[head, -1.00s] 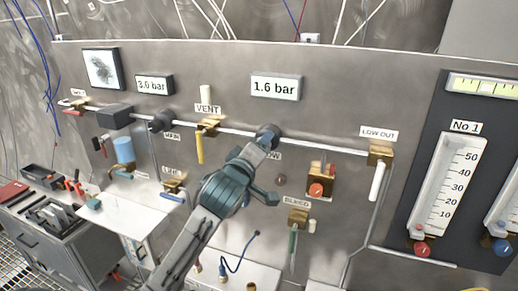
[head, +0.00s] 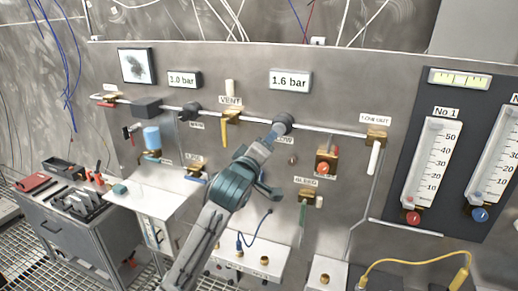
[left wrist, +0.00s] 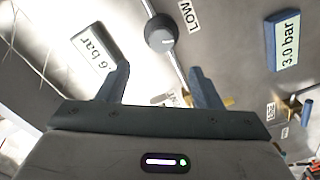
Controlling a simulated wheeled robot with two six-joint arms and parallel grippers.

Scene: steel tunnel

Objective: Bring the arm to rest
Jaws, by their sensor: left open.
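My left arm reaches up from the bottom middle of the head view. Its gripper (head: 268,168) is open just below the round dark knob (head: 282,123) by the LOW label, which is partly covered. In the left wrist view the two fingers of my left gripper (left wrist: 158,75) stand wide apart with nothing between them. The knob (left wrist: 160,33) shows beyond the fingertips, apart from them. My right gripper is not in view.
The steel panel carries a 1.6 bar display (head: 290,80), a VENT valve (head: 229,118), a BLEED valve (head: 306,199) and a LOW OUT valve (head: 376,140). A grey tool cart (head: 62,228) stands at left. A white shelf (head: 160,190) juts out, and a yellow hose (head: 412,262) lies at lower right.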

